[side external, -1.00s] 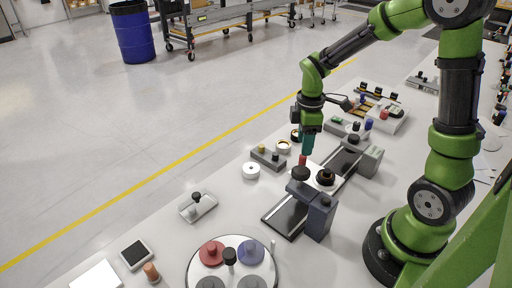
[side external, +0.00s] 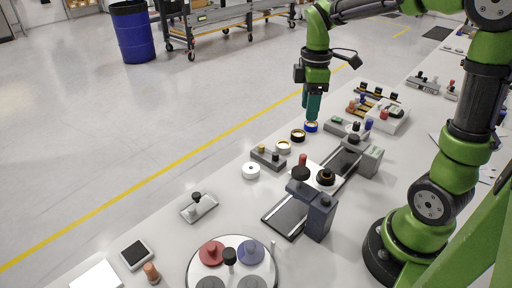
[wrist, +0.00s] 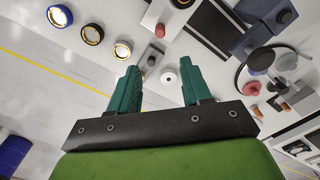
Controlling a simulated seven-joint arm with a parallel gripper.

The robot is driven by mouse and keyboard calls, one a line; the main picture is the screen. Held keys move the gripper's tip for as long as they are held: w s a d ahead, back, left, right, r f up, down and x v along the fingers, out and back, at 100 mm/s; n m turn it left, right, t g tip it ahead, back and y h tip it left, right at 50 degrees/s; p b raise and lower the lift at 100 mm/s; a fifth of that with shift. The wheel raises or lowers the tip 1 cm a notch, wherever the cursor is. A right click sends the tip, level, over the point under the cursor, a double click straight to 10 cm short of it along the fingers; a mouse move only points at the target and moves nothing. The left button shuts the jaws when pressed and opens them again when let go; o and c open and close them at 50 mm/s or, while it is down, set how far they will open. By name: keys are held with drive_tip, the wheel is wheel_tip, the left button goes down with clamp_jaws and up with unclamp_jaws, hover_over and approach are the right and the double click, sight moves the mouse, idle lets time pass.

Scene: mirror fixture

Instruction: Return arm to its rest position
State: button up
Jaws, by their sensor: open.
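My gripper (side external: 312,108) is raised above the far left part of the table in the side view, near the blue-rimmed ring. In the wrist view its two teal fingers (wrist: 161,92) stand wide apart with nothing between them in their grip. The mirror fixture (side external: 316,178), a light plate with a red peg and black knobs on a dark rail, is to the right of and below the gripper in the side view. My green arm reaches from its base at the right.
Rings with blue (side external: 311,127), black (side external: 298,136) and pale (side external: 283,146) rims stand in a row on the table. A grey block (side external: 268,158) and a white disc (side external: 251,170) are nearby. A round tray (side external: 206,270) is at the front. A blue barrel (side external: 132,32) stands on the floor.

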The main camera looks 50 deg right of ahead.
drive_tip(key=s+a+r+m+t+y, duration=0.2)
drive_tip(key=s+a+r+m+t, duration=0.2)
drive_tip(key=s+a+m+t, duration=0.3)
drive_tip(key=s+a+m, duration=0.2)
drive_tip(key=a+m, duration=0.1)
drive_tip(key=m, duration=0.2)
drive_tip(key=shift+s+a+r+m, duration=0.15)
drive_tip(key=shift+s+a+m, duration=0.05)
drive_tip(key=shift+a+m, duration=0.2)
idle(0.8)
